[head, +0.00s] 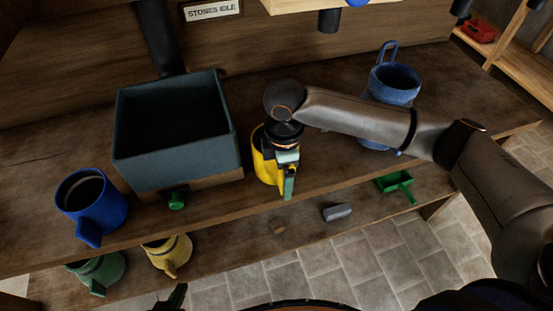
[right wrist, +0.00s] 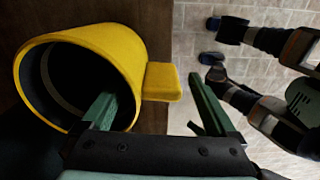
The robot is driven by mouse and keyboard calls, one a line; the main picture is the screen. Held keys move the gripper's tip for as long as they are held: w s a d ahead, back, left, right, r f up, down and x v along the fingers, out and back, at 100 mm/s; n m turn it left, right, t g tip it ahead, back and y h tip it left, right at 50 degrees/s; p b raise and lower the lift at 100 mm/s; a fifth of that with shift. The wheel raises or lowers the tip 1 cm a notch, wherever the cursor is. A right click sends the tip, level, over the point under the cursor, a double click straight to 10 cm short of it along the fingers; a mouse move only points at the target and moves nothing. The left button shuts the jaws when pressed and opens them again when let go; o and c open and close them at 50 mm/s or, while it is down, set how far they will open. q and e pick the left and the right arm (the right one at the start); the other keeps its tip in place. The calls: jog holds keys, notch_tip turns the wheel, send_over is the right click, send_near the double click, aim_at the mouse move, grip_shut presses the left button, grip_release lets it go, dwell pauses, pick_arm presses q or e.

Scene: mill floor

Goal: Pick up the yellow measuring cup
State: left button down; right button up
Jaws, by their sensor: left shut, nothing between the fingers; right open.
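A bright yellow measuring cup (head: 262,164) with a dark inside stands near the front edge of the bench. My right gripper (head: 288,178) is open over it and hides much of it. In the right wrist view the cup (right wrist: 118,52) has its mouth to the left and its handle (right wrist: 162,82) to the right. One green finger of the right gripper (right wrist: 152,103) lies across the mouth, the other is beyond the handle. Neither clearly touches the cup. My left gripper (head: 177,296) shows at the bottom edge, shut and empty.
A dark hopper box (head: 205,160) with a green knob is left of the cup. A blue mug (head: 97,205) stands further left, a blue cup (head: 398,88) behind my right arm. Below, a shelf holds a duller yellow cup (head: 168,253), a green cup (head: 98,272) and a green scoop (head: 395,182).

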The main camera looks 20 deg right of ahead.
jog(key=shift+f, duration=2)
grip_shut()
